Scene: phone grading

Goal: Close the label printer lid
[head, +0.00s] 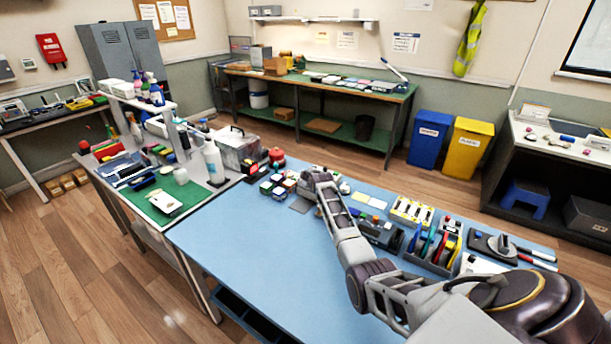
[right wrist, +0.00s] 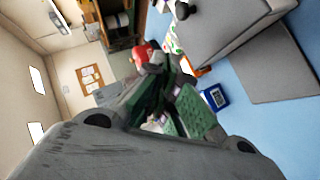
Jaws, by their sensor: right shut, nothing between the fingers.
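My right arm comes in from the lower right of the head view, and its gripper (head: 314,180) is over the far left part of the blue table (head: 250,250). A large grey boxy thing (right wrist: 225,25) stands close by in that view, beside a flat grey patch on the table. It may be the label printer, but I cannot tell its lid's state. In the head view my gripper and arm hide much of that area. My left gripper is not in view.
A dark device (head: 380,233) and a rack of coloured items (head: 437,245) stand right of my forearm. A white bottle (head: 213,163) stands on the left bench. The table's front left is clear.

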